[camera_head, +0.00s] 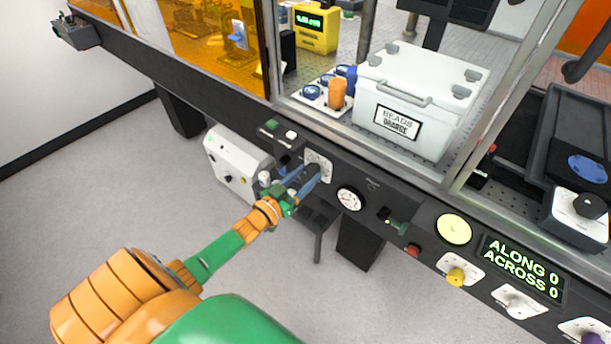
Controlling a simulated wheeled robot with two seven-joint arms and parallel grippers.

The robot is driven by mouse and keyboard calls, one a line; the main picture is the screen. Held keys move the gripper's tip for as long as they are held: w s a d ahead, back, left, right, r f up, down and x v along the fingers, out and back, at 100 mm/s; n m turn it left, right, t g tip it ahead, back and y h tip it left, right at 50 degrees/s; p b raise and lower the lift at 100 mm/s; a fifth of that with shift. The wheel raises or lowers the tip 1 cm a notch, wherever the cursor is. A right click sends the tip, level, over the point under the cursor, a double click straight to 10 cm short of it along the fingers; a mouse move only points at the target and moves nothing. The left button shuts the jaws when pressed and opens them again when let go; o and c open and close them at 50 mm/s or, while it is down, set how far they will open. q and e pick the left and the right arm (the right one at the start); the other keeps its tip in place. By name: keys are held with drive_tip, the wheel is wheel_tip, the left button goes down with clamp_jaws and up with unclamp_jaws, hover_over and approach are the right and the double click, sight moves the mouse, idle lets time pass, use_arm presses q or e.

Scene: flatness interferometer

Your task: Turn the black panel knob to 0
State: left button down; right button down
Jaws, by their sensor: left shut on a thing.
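The black panel knob (314,168) sits on a white dial plate (322,158) on the dark front panel below the bench edge. My left gripper (309,179) reaches in from the lower left and is shut on the knob. Its blue fingers cover part of the knob and of the plate. The knob's pointer and the scale marks are too small and too hidden to read. My right gripper is not in view.
A round gauge (349,198) is just right of the knob. Farther right are a red button (413,250), a yellow disc (454,229), a yellow knob (456,276) and a green display (521,268).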

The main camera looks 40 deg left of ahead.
use_arm(q)
drive_tip(key=shift+n, duration=2)
drive_tip(key=shift+c, duration=1.5)
unclamp_jaws()
drive_tip(key=s, duration=0.7)
drive_tip(key=shift+a, duration=0.3)
